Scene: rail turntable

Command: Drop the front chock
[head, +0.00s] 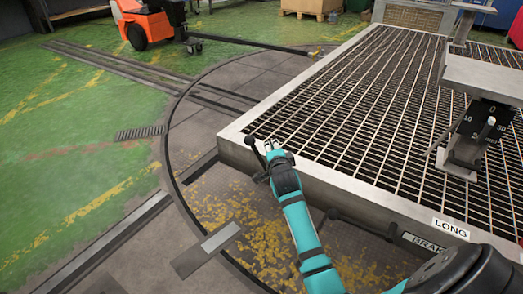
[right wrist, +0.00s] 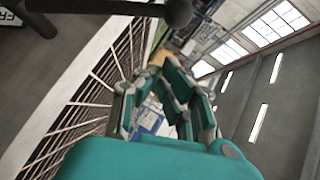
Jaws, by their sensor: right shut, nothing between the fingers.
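A dark lever with a round knob (head: 250,141) stands at the near left corner of the grated deck, tilted to the left. The knob also shows at the top of the right wrist view (right wrist: 178,12). My right gripper (head: 271,146) is shut and empty just right of the lever; I cannot tell whether they touch. Its fingers show in the right wrist view (right wrist: 160,72) with nothing between them. A grey wedge-like block (head: 208,248) lies over the rail at lower left; I cannot tell if it is the front chock. My left gripper is not in view.
The grated deck's pale metal edge (head: 340,190) runs beside my right arm. A second dark lever (head: 362,222) sits along it by the BRAKE label (head: 424,243). A stand with a dial (head: 478,125) is at right. Open green floor (head: 70,130) lies left.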

